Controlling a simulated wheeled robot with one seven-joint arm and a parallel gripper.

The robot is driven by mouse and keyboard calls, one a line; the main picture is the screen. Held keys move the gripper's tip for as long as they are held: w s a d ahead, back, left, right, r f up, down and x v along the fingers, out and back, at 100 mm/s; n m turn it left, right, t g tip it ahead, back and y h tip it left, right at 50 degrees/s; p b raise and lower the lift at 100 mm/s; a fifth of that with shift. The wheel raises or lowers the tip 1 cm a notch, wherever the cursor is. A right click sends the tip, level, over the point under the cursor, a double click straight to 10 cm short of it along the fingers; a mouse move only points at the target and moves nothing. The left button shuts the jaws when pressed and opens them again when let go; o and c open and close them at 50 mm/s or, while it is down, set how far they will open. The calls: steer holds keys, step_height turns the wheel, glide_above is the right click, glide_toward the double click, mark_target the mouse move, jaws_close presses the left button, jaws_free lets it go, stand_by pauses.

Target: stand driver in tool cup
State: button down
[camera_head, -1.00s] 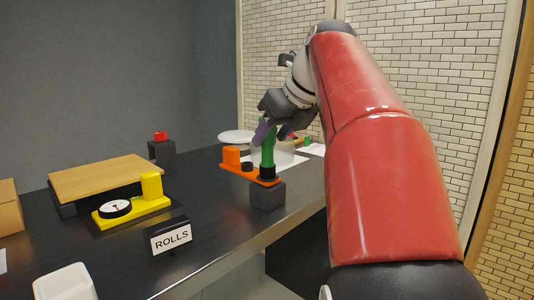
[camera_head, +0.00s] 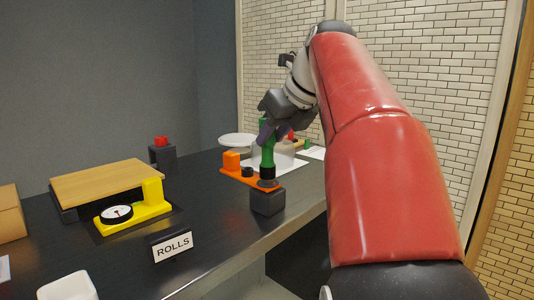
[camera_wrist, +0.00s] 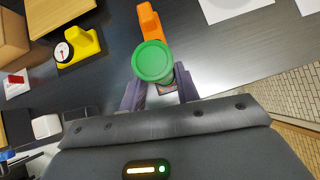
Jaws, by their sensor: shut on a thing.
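A green driver (camera_head: 267,157), the handle part visible, stands about upright in my gripper (camera_head: 270,135). In the wrist view its round green end (camera_wrist: 152,62) faces the camera, between and just beyond the purple-grey fingers of my gripper (camera_wrist: 160,92), which are shut on it. Its lower end is over a dark round piece (camera_head: 268,184) at the right end of an orange plate (camera_head: 238,178). I cannot tell whether this piece is the tool cup, or whether the driver touches it. The shaft is not visible.
A dark grey block (camera_head: 268,203) stands under the plate's right end, near the table edge. An orange block (camera_head: 231,161) rises at its left end. A white plate (camera_head: 237,139) lies behind.

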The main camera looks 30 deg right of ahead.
step_height(320, 180, up, 4)
steer(key=p, duration=0.2)
steer(key=shift+f+p, duration=0.15)
steer(key=shift+p, duration=0.25)
steer(key=shift+a, duration=0.1)
